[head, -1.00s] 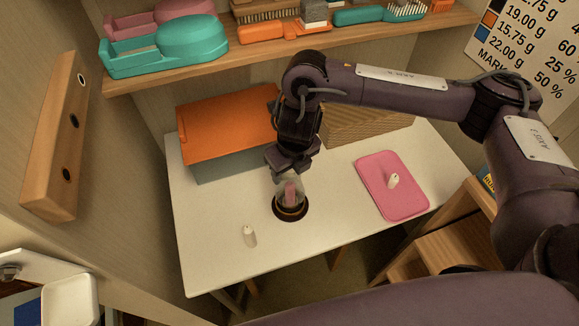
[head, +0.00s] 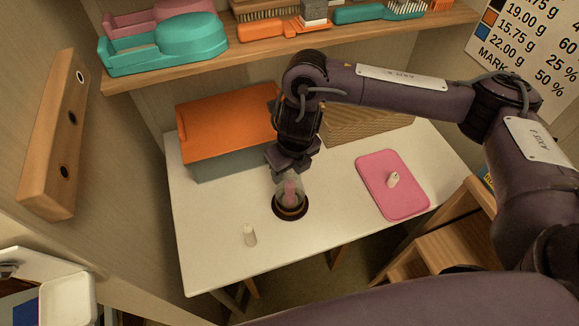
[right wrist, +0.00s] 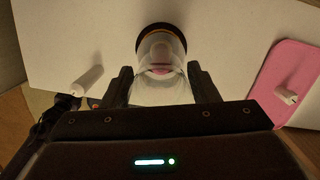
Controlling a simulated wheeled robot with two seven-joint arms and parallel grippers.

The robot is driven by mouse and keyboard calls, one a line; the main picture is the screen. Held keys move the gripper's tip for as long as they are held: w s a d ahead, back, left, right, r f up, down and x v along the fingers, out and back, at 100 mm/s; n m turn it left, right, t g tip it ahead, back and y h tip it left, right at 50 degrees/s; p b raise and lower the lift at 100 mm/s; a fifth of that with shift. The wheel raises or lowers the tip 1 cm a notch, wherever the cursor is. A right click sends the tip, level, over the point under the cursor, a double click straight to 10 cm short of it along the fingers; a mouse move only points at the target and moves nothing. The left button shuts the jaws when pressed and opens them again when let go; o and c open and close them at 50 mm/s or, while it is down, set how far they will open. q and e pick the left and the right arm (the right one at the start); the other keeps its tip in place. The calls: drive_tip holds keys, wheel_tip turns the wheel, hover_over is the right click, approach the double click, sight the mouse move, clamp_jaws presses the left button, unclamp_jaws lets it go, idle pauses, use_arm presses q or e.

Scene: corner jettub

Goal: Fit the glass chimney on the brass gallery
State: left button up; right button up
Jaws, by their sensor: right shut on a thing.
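My right gripper (head: 291,169) is shut on the clear glass chimney (head: 288,184), just above the brass gallery. In the right wrist view, the glass chimney (right wrist: 162,88) sits between the two dark fingers (right wrist: 162,86). The brass gallery (head: 291,209) is a dark round base with a brass ring on the white table. It shows at the top of the right wrist view (right wrist: 161,32). The chimney's far end overlaps the gallery in both views. Something pink shows through the glass. I cannot tell whether the chimney rests in the ring. My left gripper is out of view.
A small white cylinder (head: 249,236) stands front left on the table (head: 213,250). A pink mat (head: 400,204) with a white piece (head: 393,180) lies to the right. A shelf with brushes is above.

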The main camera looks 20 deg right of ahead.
drive_tip(key=shift+f, duration=0.1)
drive_tip(key=o, duration=1.4)
wheel_tip(320, 180, up, 8)
drive_tip(key=s+p, duration=0.1)
drive_tip(key=shift+d+f+p, duration=0.15)
drive_tip(key=shift+p, duration=0.15)
drive_tip(key=shift+s+f, duration=0.1)
drive_tip(key=shift+s, duration=0.05)
